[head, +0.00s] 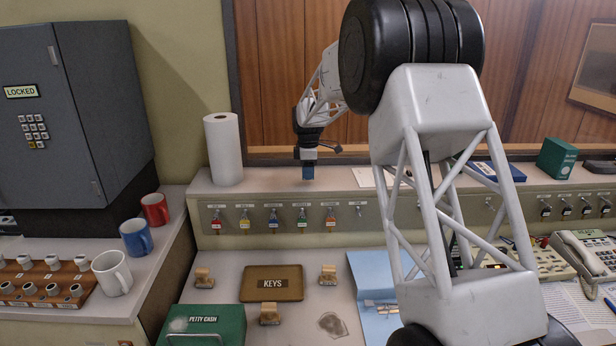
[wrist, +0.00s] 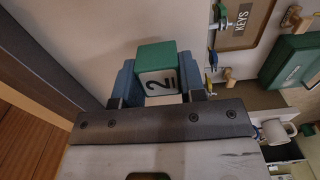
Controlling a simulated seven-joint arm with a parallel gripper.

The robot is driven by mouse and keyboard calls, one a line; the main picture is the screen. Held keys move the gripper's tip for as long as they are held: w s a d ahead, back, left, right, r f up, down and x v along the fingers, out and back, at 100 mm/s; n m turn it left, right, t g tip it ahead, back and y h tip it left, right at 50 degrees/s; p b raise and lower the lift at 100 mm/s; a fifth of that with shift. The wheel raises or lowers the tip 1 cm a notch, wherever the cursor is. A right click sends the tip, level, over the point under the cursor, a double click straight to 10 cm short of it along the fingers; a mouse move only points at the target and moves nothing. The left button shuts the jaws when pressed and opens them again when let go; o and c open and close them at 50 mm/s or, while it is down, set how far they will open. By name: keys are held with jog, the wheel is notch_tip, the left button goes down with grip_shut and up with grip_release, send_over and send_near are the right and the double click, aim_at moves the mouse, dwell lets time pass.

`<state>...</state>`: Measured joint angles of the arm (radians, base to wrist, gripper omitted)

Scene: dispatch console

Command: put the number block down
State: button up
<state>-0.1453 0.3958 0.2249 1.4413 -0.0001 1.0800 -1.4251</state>
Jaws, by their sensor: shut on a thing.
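The number block (wrist: 156,55) is a green and white cube with a black "2" on its white face. It shows between the blue fingers of my gripper (wrist: 160,78) in the wrist view. My gripper is shut on it, with one finger on each side. In the head view my gripper (head: 308,172) points down over the back ledge (head: 270,183), right of the paper roll. The block cannot be made out there behind the fingers. I cannot tell whether the block touches the ledge or hangs just above it.
A paper towel roll (head: 223,149) stands left on the ledge. A white paper (head: 366,178) lies to the right. Keys hang on hooks (head: 273,215) below the ledge front. The KEYS board (head: 272,283) and green petty cash box (head: 203,325) lie lower. The ledge around my gripper is clear.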

jog(key=shift+f, duration=1)
jog(key=shift+f, duration=0.15)
jog(key=o, duration=0.9)
notch_tip(320, 180, up, 12)
jog(key=shift+r, duration=0.15)
dwell(0.4)
